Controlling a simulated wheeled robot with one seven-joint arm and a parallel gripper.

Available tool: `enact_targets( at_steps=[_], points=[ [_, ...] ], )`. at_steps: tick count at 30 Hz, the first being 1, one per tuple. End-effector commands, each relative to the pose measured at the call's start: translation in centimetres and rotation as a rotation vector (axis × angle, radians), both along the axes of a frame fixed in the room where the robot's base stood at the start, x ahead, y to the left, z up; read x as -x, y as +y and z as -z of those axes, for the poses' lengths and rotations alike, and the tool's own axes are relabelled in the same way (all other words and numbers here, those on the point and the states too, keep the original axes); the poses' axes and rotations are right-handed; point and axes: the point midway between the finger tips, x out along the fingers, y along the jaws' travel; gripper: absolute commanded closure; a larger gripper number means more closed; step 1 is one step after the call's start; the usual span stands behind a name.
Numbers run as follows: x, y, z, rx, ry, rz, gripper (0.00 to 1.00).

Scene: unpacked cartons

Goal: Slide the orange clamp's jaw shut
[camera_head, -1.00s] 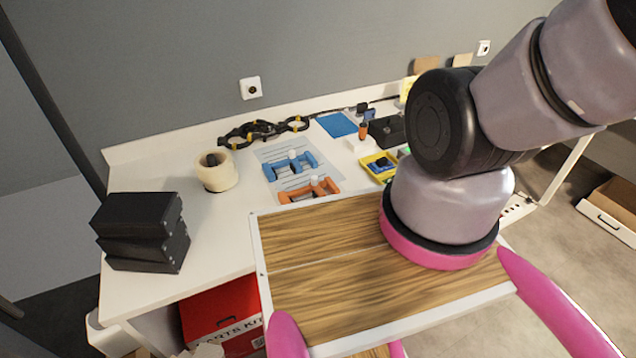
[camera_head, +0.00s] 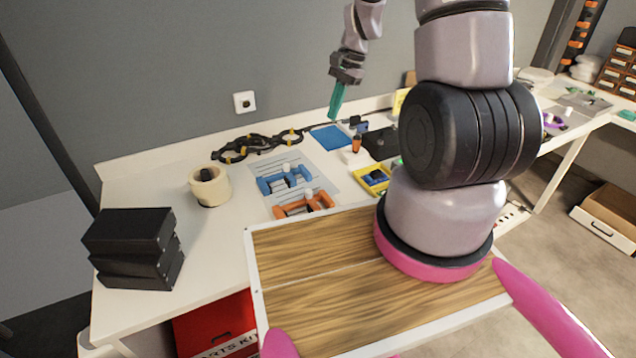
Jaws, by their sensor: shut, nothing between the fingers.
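The orange clamp (camera_head: 303,204) lies on a light grey printed sheet (camera_head: 323,183) on the white workbench, near the front edge of the sheet. A blue clamp (camera_head: 284,179) lies just behind it on the same sheet. The gap of the orange clamp's jaw is too small to make out. My gripper (camera_head: 336,104) is raised at the upper middle, above and behind the clamps, with teal fingers pointing down. The fingers are together with nothing between them, well apart from the orange clamp.
A yellow tray (camera_head: 374,180) and a blue mat (camera_head: 327,137) lie right of the clamps. A red box (camera_head: 215,330) is below.

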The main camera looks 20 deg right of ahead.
Motion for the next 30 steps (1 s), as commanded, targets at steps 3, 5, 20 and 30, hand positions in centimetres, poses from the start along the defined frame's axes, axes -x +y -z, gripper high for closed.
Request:
enact_targets(
  at_steps=[3, 5, 20, 30],
  points=[
    [0.3, -0.6, 5.5, -0.013, 0.094, 0.061, 1.00],
    [0.5, -0.8, 7.5, -0.016, 0.127, 0.084, 1.00],
    [1.8, 0.1, 14.7, -0.022, 0.191, 0.130, 1.00],
    [3.0, 2.8, 20.7, -0.022, 0.187, 0.128, 1.00]
  ],
)
